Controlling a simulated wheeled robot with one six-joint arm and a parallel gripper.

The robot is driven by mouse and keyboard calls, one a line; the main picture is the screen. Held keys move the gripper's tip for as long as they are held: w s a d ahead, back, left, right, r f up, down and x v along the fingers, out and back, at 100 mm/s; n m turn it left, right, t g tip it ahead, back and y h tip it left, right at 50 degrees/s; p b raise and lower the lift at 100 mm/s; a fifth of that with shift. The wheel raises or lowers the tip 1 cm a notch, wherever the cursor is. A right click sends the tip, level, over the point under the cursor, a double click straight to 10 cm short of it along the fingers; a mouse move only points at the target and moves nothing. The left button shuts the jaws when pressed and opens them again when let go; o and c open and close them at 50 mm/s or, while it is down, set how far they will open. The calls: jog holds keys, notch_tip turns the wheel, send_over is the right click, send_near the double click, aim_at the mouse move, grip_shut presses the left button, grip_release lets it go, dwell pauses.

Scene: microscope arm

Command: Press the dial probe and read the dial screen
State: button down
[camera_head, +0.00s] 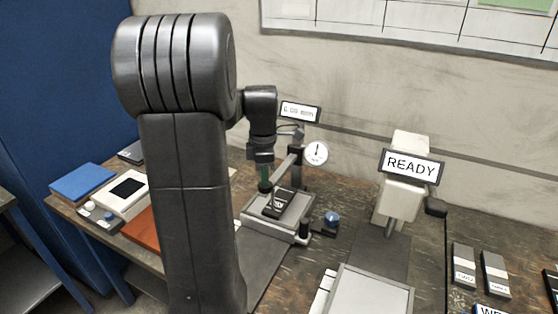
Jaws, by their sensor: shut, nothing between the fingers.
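The round white dial (316,153) with a dark needle pointing up is mounted on the gauge stand's post (299,175). The small dial screen (300,112) sits above it. It shows a short number and what looks like "mm", too small to read surely. My gripper (265,187) points down, shut and empty, left of the dial, above the back left part of the stand's grey plate (252,219). A black block (279,203) with a white label lies on the plate, just in front of my gripper. I cannot make out the probe tip or whether my gripper touches anything.
At the right, a pale microscope-like device (402,196) carries a screen (411,167) reading "READY". A blue ball-like knob (331,218) stands beside the plate. Dark labelled blocks (496,274) lie at the far right. A blue box (81,182) and white device (122,194) are at the left.

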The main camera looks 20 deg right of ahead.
notch_tip(320, 180, up, 6)
jog(key=p, duration=0.5)
jog(key=shift+f, duration=0.15)
dwell(0.4)
notch_tip(320, 180, up, 14)
jog(key=b, duration=0.1)
jog(key=shift+f, duration=0.15)
dwell(0.9)
notch_tip(320, 180, down, 15)
jog(key=shift+f+b, duration=0.2)
jog(key=shift+b, duration=0.1)
jog(key=shift+r, duration=0.15)
dwell(0.5)
